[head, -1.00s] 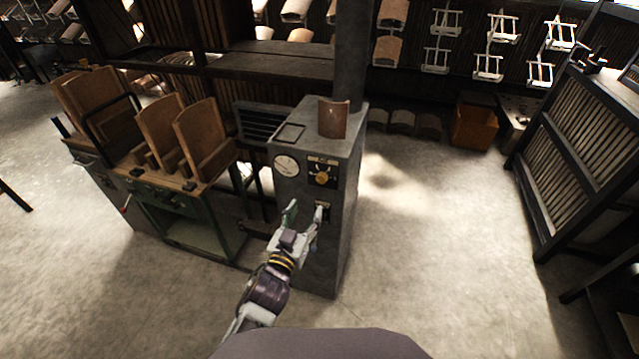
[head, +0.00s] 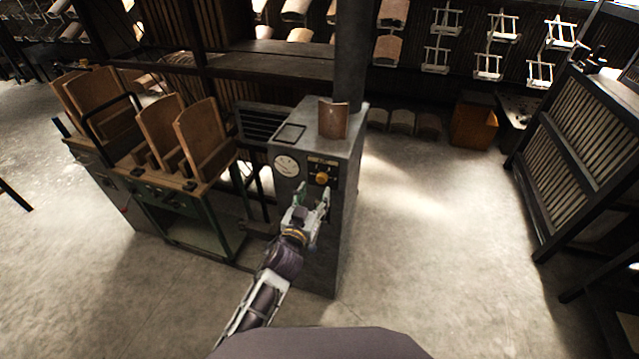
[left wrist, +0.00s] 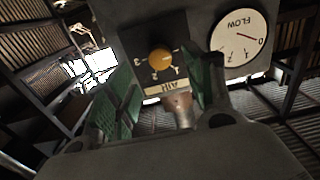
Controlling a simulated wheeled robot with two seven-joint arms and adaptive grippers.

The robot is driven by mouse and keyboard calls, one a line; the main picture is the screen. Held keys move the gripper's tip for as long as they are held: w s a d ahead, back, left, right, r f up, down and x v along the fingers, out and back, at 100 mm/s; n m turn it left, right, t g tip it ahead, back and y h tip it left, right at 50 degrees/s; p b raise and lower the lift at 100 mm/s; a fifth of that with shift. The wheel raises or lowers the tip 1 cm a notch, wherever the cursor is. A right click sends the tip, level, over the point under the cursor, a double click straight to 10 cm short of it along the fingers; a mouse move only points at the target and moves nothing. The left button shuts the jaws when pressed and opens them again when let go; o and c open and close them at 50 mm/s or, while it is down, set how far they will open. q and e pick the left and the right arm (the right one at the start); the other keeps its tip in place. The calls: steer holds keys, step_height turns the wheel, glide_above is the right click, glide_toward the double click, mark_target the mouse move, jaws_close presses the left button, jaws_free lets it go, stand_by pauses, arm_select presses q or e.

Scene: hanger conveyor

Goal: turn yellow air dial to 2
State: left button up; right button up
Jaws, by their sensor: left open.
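The yellow air dial (head: 321,178) is a round knob on a dark plate on the front of the grey cabinet (head: 325,255). In the left wrist view the yellow dial (left wrist: 161,60) appears upside down, with tick marks around it and an AIR label (left wrist: 166,88). My left gripper (head: 313,192) is open just below and in front of the dial. The dial's exact setting is too small to read. My right gripper is not in view.
A white FLOW gauge (head: 286,165) sits left of the dial; it also shows in the left wrist view (left wrist: 238,38). A curved brown tile (head: 333,118) stands on the cabinet top. A green-framed bench (head: 190,200) with wooden pieces is to the left.

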mark_target(321, 181)
arm_select(q)
steer(key=shift+x, duration=2.8)
steer(key=shift+c, duration=0.2)
steer(key=c, duration=1)
